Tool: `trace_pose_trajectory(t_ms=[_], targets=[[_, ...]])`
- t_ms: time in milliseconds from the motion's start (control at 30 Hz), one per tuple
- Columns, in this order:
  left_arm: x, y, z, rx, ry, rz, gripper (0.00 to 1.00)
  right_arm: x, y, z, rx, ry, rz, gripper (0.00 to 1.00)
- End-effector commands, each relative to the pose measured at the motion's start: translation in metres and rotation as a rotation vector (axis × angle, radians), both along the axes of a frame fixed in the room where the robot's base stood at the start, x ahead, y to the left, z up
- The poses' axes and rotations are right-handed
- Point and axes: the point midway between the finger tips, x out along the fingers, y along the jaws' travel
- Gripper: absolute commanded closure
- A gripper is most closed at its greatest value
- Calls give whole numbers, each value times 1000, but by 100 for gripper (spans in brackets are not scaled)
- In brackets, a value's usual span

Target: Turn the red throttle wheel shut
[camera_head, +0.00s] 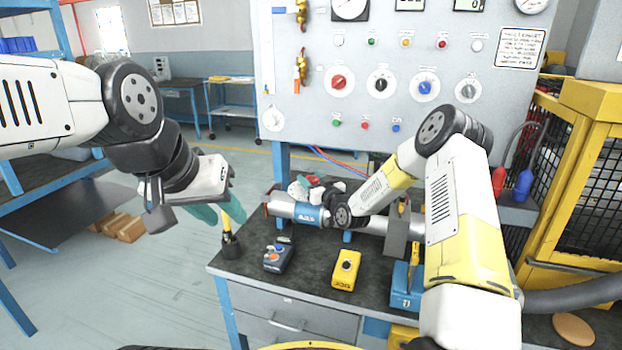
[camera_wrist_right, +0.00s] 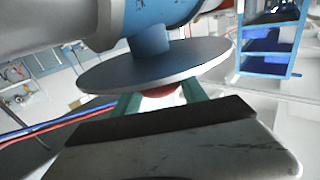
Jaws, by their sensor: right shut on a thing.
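The red throttle wheel (camera_wrist_right: 160,92) shows in the right wrist view as a small red piece under a grey disc (camera_wrist_right: 155,68); most of it is hidden. My right gripper (camera_wrist_right: 160,100) has its green fingers on either side of the red piece and is shut on it. In the head view my right gripper (camera_head: 312,184) is at the blue and silver pipe (camera_head: 308,214) on the bench, with bits of red beside it. My left gripper (camera_head: 222,211) is open, its green fingers apart, left of the bench; a yellow upright piece shows by its fingers.
A grey panel (camera_head: 345,110) with gauges and knobs stands behind the bench (camera_head: 225,262). A blue-black box (camera_head: 278,257), a yellow box (camera_head: 346,270) and a blue case (camera_head: 402,298) sit in front of the pipe. A yellow cage (camera_head: 570,180) stands right.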

Motion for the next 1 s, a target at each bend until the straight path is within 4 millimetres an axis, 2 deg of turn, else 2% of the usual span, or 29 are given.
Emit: trace_pose_trajectory(t_ms=[267,1000], targets=[[0,0,0,0,0,0,64,-1,3,0,-2,0,-160,90],[0,0,0,0,0,0,64,0,3,1,1,-5,-857,90]])
